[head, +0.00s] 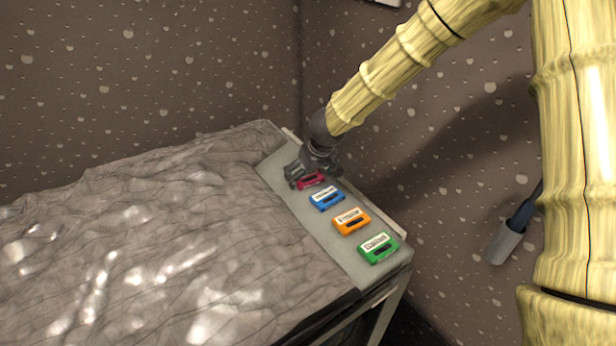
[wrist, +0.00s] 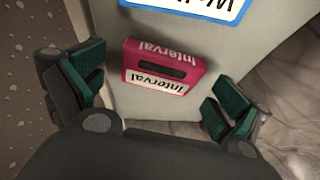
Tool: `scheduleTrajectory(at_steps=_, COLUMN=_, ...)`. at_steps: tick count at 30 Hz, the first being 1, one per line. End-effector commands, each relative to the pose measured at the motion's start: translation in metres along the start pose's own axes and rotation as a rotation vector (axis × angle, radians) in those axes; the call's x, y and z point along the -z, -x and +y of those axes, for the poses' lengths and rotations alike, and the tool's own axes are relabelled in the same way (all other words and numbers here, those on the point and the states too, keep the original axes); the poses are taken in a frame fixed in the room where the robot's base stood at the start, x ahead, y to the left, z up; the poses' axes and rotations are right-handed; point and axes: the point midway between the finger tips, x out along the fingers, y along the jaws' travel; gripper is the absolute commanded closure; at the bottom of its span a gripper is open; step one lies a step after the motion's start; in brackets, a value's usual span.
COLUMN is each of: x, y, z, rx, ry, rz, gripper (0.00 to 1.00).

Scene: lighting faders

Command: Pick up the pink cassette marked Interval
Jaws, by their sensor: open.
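The pink cassette (head: 312,181) lies on the grey shelf strip, at the far end of a row of cassettes, partly hidden by my gripper in the head view. In the wrist view the pink cassette (wrist: 161,69) shows its label "Interval" on the top and on an edge. My gripper (head: 313,172) is above the far end of the strip. In the wrist view my gripper (wrist: 158,90) is open, with one green-padded finger on each side of the cassette. Neither finger visibly touches it.
A blue cassette (head: 327,199) lies nearest the pink one, then an orange cassette (head: 351,221) and a green cassette (head: 379,248). The grey strip (head: 284,182) borders a crumpled grey sheet (head: 150,230) on the left. A speckled wall (head: 420,150) stands close on the right.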

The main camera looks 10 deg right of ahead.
Motion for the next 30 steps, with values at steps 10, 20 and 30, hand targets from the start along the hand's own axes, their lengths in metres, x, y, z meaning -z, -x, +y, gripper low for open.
scheduleTrajectory(at_steps=10, x=0.0001, y=-0.0028, z=0.0000, rx=0.000, ry=-0.001, rz=0.000, gripper=0.04)
scheduleTrajectory(at_steps=20, x=-0.0001, y=-0.0027, z=0.0002, rx=0.000, ry=-0.001, rz=0.000, gripper=0.48)
scheduleTrajectory(at_steps=30, x=0.0019, y=0.0018, z=0.0005, rx=-0.001, ry=-0.001, rz=0.001, gripper=0.48)
